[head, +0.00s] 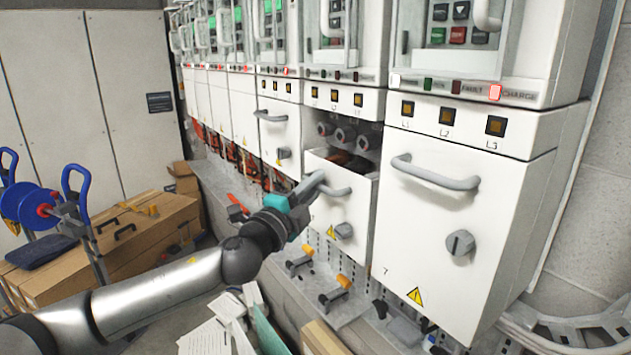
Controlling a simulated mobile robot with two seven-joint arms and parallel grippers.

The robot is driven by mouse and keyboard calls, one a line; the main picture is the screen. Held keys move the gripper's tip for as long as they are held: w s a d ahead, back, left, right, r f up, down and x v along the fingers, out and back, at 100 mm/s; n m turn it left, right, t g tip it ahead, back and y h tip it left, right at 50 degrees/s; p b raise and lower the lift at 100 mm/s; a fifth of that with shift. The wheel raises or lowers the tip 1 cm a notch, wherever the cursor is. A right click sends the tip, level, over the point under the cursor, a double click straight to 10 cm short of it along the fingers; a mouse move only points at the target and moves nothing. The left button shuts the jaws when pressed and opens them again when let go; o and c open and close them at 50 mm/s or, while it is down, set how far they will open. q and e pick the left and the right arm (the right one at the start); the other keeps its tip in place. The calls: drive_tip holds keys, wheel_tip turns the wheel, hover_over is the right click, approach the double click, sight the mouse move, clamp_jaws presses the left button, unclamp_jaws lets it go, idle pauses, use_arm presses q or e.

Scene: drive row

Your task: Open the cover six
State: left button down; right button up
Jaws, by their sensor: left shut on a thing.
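The cover gripped by my left gripper (311,187) is a white panel (357,212) in the middle of the row, just left of the cover marked 7 (420,235). Its number cannot be read, but it is the neighbour of 7. My left gripper is shut on its grey bar handle (340,191). The cover's top edge stands away from the cabinet, leaving an opening above it with round terminals (345,135) and brownish parts. A grey knob (344,231) and a yellow warning triangle sit below the handle. My right gripper is not in view.
Cover 7 is closed, with its own handle (435,175) and knob (460,243). Another closed cover (272,130) stands to the left. Orange-handled tools (335,291) lie on the ledge below. Papers (212,335) and wooden crates (130,245) with a blue reel are at left.

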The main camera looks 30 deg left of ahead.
sight(326, 204)
use_arm(q)
wheel_tip(326, 204, down, 7)
drive_tip(key=b, duration=0.4)
drive_tip(key=shift+r, duration=0.2)
drive_tip(key=c, duration=1.2)
unclamp_jaws()
drive_tip(key=shift+o, duration=0.2)
drive_tip(key=s+f+b, duration=0.2)
drive_tip(key=s, duration=1.3)
drive_tip(key=shift+f, duration=0.35)
